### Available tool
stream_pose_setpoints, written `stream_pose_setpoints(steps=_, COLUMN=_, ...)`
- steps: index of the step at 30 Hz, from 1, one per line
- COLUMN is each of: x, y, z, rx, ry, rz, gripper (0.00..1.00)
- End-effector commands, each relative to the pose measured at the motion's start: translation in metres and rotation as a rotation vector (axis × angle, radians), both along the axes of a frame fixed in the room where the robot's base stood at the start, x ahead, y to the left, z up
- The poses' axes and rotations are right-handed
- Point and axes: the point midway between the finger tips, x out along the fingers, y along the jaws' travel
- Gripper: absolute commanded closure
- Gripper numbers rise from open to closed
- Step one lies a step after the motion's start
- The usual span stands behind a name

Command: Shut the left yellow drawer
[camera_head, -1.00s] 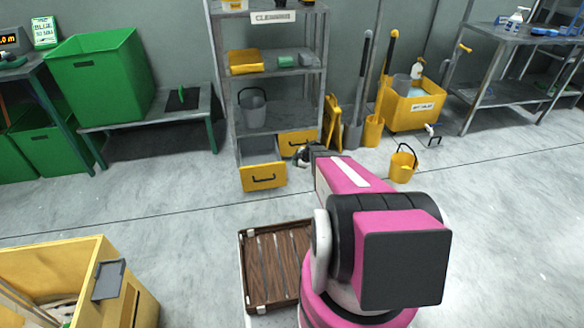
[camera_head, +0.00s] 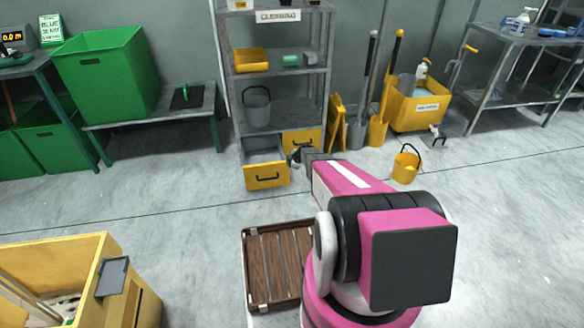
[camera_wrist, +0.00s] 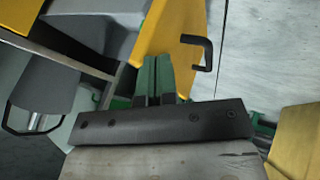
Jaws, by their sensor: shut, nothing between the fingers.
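The left yellow drawer (camera_head: 266,178) stands pulled out at the bottom of the grey cleaning shelf, its black handle facing front. In the wrist view its yellow front (camera_wrist: 176,32) and black handle (camera_wrist: 204,52) show just beyond my fingers. The right yellow drawer (camera_head: 301,140) sits back in the shelf frame beside it. My gripper (camera_head: 296,157) is at the right side of the left drawer, low by the floor; in the wrist view its green fingers (camera_wrist: 158,75) are together with nothing between them, overlapping the drawer front's edge. Whether they touch it I cannot tell.
The shelf (camera_head: 282,88) holds a grey bucket (camera_head: 256,106) above the drawers. A yellow bucket (camera_head: 406,165) and a yellow mop trolley (camera_head: 418,108) stand to the right. A brown slatted tray (camera_head: 276,262) is near my base. The floor before the drawer is clear.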

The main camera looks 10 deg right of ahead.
Motion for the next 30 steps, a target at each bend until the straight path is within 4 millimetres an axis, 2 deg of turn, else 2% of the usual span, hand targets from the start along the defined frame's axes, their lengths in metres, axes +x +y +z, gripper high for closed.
stream_pose_setpoints(steps=11, x=0.002, y=0.000, z=0.000, rx=0.000, ry=0.001, rz=0.000, gripper=1.00)
stream_pose_setpoints(steps=17, x=0.015, y=0.000, z=-0.001, rx=0.000, ry=0.000, rz=0.000, gripper=1.00)
stream_pose_setpoints(steps=23, x=0.052, y=0.000, z=-0.002, rx=0.000, ry=-0.001, rz=0.001, gripper=1.00)
stream_pose_setpoints(steps=30, x=0.117, y=0.000, z=-0.002, rx=0.000, ry=0.000, rz=0.001, gripper=1.00)
